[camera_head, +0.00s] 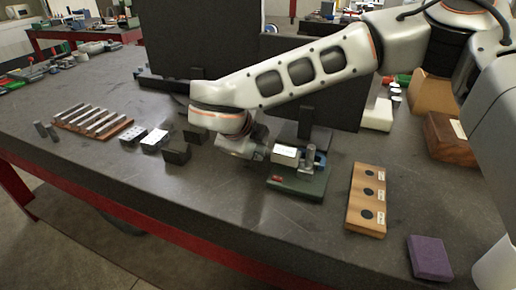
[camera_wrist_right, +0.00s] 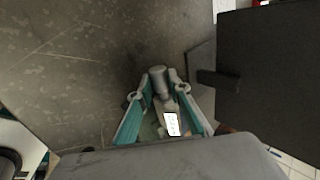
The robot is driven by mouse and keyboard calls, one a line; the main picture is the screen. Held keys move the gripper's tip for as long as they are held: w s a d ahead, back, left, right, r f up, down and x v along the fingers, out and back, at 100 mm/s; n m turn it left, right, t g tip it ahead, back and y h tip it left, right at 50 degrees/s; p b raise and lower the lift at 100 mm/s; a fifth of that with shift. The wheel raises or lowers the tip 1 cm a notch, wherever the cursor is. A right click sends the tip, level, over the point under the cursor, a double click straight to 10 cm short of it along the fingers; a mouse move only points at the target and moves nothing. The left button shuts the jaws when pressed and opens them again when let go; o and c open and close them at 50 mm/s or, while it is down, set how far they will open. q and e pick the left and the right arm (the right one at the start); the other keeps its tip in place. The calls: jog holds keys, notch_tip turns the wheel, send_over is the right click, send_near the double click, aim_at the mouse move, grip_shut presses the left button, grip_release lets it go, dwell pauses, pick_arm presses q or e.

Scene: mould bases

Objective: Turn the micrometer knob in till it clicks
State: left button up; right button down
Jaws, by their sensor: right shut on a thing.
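The micrometer (camera_head: 309,158) sits on a dark green stand (camera_head: 300,188) near the middle of the bench, with a pale block beside it. My right gripper (camera_head: 262,152) reaches it from the left, and the arm and wrist hide part of the grip. In the wrist view, the teal-sided fingers of my right gripper (camera_wrist_right: 162,82) are closed around a grey cylindrical knob (camera_wrist_right: 157,76). A white label (camera_wrist_right: 171,124) shows between the fingers. The knob's turn angle is too small to read. My left gripper is not in view.
A wooden board with round dark holes (camera_head: 363,211) lies to the right, with a purple block (camera_head: 430,257) nearer the front edge. Small dark blocks (camera_head: 177,153) and a wooden rack of metal bars (camera_head: 93,121) lie left. Dark panels (camera_head: 200,45) stand behind.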

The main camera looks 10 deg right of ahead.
jog(key=c, duration=1.9)
grip_release()
jog(key=v, duration=1.2)
